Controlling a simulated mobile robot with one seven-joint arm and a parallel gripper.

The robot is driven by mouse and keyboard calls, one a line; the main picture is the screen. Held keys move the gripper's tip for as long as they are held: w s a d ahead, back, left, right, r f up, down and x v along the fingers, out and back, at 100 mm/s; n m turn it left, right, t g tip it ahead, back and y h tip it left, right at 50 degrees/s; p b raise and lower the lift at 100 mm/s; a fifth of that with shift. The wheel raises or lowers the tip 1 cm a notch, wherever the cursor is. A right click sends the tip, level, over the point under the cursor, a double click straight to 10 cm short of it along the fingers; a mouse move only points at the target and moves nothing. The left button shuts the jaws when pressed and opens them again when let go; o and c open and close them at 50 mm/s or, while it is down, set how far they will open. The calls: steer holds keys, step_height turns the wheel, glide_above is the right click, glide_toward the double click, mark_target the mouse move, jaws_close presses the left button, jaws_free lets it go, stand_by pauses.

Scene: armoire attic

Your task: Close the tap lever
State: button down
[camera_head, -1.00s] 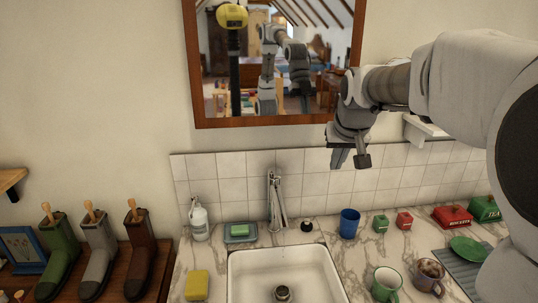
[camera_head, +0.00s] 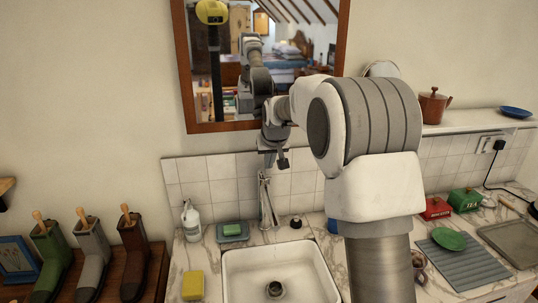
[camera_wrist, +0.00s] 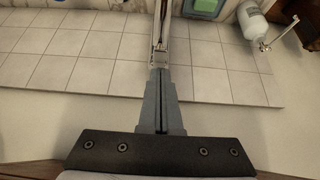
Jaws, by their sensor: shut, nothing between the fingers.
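The chrome tap (camera_head: 265,205) stands at the back of the white sink, against the tiled wall. Its slim upper part rises to just below my gripper (camera_head: 271,162). In the wrist view the tap (camera_wrist: 162,25) runs straight out beyond my fingertips (camera_wrist: 160,75). My fingers are together with only a thin dark line between them, and they are empty. The fingertips are very close to the upper end of the tap; I cannot tell whether they touch it. The lever's exact position is hard to make out at this size.
The sink basin (camera_head: 240,262) is empty. A soap dish (camera_head: 232,232) and a white bottle (camera_head: 191,222) stand left of the tap, a dark stopper (camera_head: 296,221) right of it. A framed mirror (camera_head: 183,75) hangs above. My arm hides part of the right counter.

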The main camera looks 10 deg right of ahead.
mark_target(266, 174)
steer(key=shift+x, duration=2)
